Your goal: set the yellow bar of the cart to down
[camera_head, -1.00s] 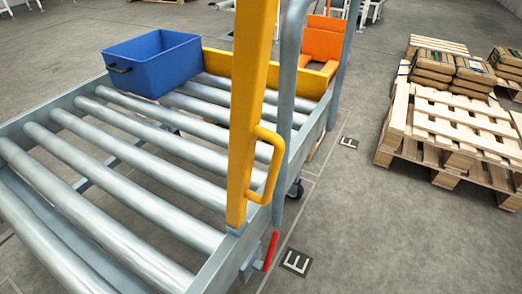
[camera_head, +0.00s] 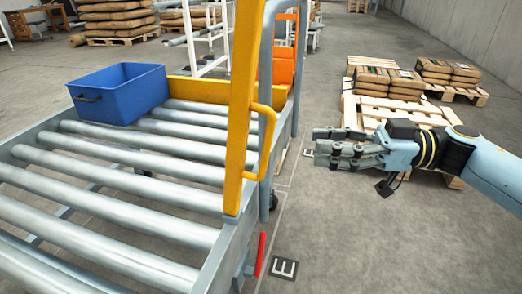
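The cart's yellow bar (camera_head: 243,110) stands upright, slightly tilted, at the near right corner of the roller cart (camera_head: 110,175). My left gripper is not in view.
A blue bin (camera_head: 119,95) sits on the cart's rollers at the far left. A grey upright post (camera_head: 265,75) stands just behind the bar. A red lever (camera_head: 260,254) hangs below it. Pallets with sacks (camera_head: 390,82) stand behind my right arm.

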